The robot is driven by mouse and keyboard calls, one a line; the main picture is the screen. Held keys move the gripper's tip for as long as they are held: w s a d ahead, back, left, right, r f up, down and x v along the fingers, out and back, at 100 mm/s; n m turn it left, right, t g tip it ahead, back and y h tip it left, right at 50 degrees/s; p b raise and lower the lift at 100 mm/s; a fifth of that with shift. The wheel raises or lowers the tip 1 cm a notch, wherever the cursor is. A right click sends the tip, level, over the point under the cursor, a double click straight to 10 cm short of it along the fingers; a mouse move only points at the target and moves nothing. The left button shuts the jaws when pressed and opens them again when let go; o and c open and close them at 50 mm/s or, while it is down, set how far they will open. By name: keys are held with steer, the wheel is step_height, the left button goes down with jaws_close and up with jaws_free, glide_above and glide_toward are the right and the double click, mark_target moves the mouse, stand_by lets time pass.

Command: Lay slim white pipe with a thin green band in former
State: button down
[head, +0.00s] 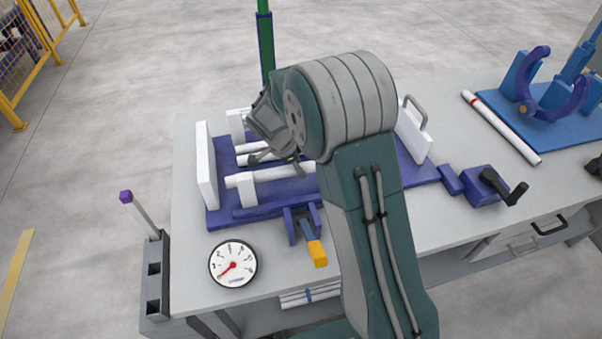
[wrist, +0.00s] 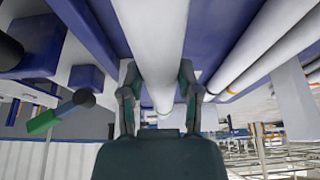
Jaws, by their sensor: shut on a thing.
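My gripper (wrist: 160,95) is shut on a white pipe (wrist: 155,35), with one finger on each side of it. In the head view my gripper (head: 276,160) is low over the former, partly hidden by my arm. The held pipe appears to be the front white pipe (head: 262,175) there, lying roughly level along the former; its right part is hidden. The former has a blue base (head: 230,214) and white end plates (head: 206,165). I cannot tell whether the held pipe touches its supports.
Other white pipes (head: 256,147) lie behind in the former; they also show at right in the wrist view (wrist: 265,45). A red-banded pipe (head: 502,128) lies at right by a blue clamp stand (head: 558,104). A dial gauge (head: 233,264) and a yellow-tipped handle (head: 317,253) are in front.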

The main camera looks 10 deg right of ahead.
mark_target(299, 183)
steer(key=shift+f, duration=2.15)
steer(key=shift+c, duration=1.6)
jaws_free()
